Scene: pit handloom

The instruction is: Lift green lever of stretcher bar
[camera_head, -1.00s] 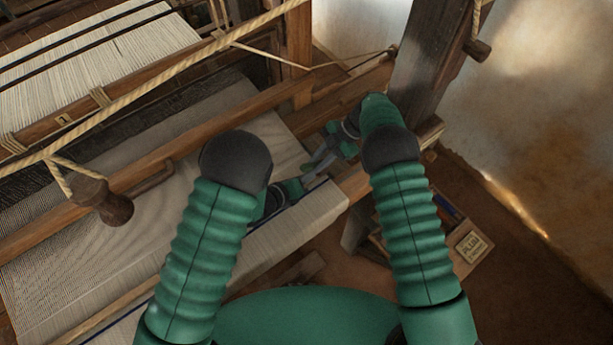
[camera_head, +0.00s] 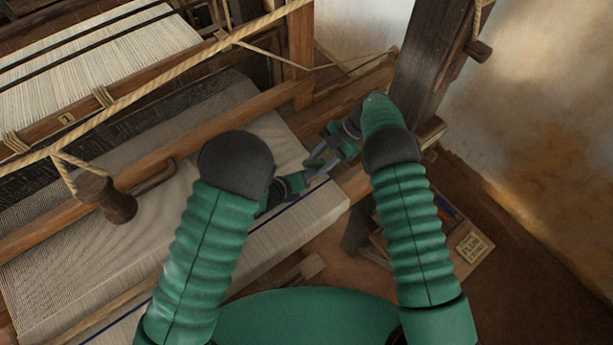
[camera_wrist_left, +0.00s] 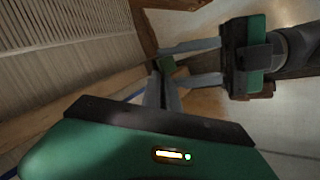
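My left gripper (camera_head: 322,169) is low over the cloth's right edge. Its fingers (camera_wrist_left: 164,80) lie close together, pointing at the green piece; whether they grip anything is unclear. The stretcher bar is mostly hidden by my grippers.
Woven cloth (camera_head: 235,150) spreads to the left, with a dark blue line near its front edge. A wooden peg (camera_head: 105,200) hangs on rope at left. An open box (camera_head: 455,225) sits low at right.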

